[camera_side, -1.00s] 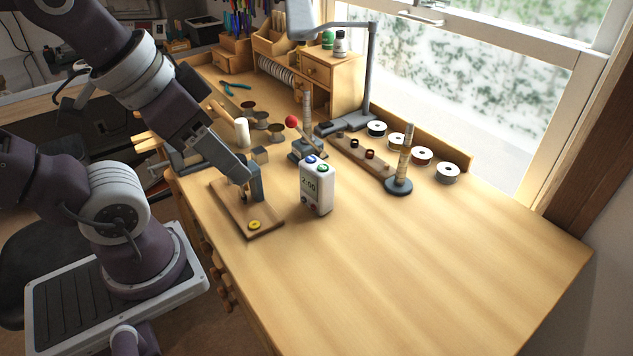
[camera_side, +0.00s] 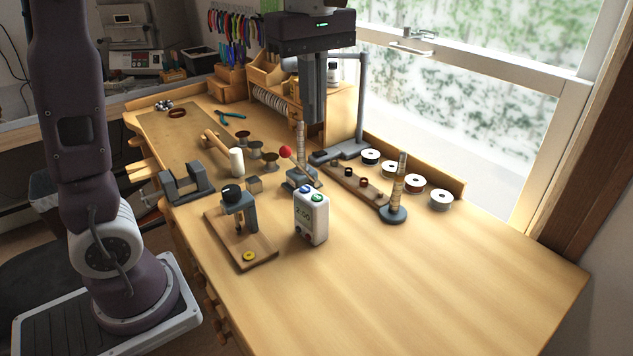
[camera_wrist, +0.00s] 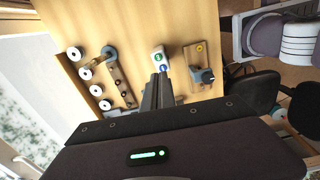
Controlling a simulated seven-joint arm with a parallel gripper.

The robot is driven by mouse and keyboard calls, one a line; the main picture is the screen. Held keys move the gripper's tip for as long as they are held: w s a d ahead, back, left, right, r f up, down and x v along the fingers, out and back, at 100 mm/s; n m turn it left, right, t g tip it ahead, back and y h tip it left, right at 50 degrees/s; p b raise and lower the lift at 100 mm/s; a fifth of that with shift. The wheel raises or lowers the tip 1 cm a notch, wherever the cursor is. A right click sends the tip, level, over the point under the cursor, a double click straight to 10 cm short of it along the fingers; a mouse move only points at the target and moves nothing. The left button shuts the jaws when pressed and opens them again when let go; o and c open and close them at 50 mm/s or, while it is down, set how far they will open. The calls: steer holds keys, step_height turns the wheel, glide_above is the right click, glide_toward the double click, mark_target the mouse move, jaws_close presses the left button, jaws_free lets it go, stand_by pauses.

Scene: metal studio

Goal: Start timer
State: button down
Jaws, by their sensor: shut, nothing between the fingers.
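The timer is a white upright box (camera_side: 312,222) with a dark-digit display on its front, in the middle of the bench in the side view. On its top are a blue button (camera_side: 306,189) and a green button (camera_side: 318,197). My gripper (camera_side: 314,121) points down with its fingers shut and empty, high above the bench, and appears above the timer in the picture. In the wrist view the timer (camera_wrist: 156,51) lies just past my fingertips (camera_wrist: 159,76), with both buttons facing the camera. The display digits are too small to read surely.
Left of the timer is a wooden board (camera_side: 258,252) with a grey, black-knobbed device (camera_side: 240,206). Behind the timer stands a red-balled lever (camera_side: 286,152). To the right are a spindle (camera_side: 396,190) and several spools (camera_side: 414,182). The front right bench is clear.

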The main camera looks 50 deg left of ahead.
mark_target(316, 197)
steer(key=shift+w+n, duration=0.3)
steer(key=shift+f, duration=0.15)
step_height(316, 197, down, 14)
steer(key=shift+r, duration=0.1)
stand_by(0.4)
